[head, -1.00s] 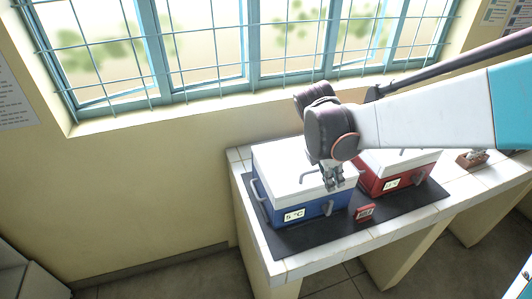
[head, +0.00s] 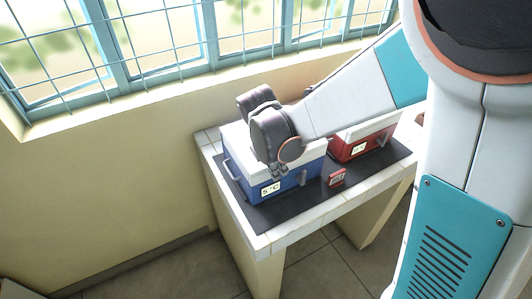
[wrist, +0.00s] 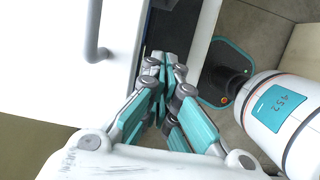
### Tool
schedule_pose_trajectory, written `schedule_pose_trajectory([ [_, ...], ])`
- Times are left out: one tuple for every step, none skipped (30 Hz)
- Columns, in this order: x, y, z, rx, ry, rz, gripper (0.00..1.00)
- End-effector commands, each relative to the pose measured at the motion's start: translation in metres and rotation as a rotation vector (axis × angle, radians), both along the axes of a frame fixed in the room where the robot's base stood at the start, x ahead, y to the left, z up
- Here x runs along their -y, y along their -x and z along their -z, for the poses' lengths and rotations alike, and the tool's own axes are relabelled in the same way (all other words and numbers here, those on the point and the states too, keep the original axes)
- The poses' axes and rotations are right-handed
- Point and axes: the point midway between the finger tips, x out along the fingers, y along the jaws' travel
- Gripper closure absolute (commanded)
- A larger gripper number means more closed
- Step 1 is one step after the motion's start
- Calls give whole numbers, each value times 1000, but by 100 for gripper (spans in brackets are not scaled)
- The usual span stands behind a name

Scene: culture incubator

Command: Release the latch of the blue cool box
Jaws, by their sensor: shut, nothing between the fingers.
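The blue cool box (head: 292,188) stands on the dark mat, with a white lid, a 5 °C label and a side handle (head: 231,171). A grey latch (head: 303,178) shows on its front, right of the label. My gripper (head: 280,175) is shut and empty at the box's front upper edge, between label and latch in the picture. Contact cannot be told. In the wrist view my fingertips (wrist: 164,64) meet beside the white lid (wrist: 45,50), which has a grey handle (wrist: 93,42). My wrist hides part of the lid in the head view.
A red cool box (head: 362,143) stands to the right. A small red sign or device (head: 337,178) sits on the mat (head: 262,217) in front. The tiled counter (head: 262,240) ends close in front of the boxes. A barred window is behind.

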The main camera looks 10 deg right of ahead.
Motion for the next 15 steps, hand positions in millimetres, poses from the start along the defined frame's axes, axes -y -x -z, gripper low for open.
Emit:
schedule_pose_trajectory([
  [3, -1, 13, 0, 0, 1, 100],
  [4, -1, 19, 0, 0, 1, 100],
  [6, -2, 27, 0, 0, 1, 100],
  [7, -2, 33, 0, 0, 1, 100],
  [9, -3, 39, 0, 0, 1, 100],
  [10, -4, 46, 0, 0, 2, 100],
  [12, -4, 51, 0, 0, 2, 100],
  [13, -4, 57, 0, 0, 2, 100],
  [17, -5, 59, 1, 0, 3, 100],
  [23, -7, 57, 1, 0, 4, 100],
  [28, -8, 57, 1, 0, 5, 100],
  [33, -10, 56, 1, 0, 5, 100],
  [36, -11, 56, 1, 0, 3, 100],
  [39, -12, 56, 1, 0, 3, 100],
  [43, -13, 56, 1, 0, 3, 100],
])
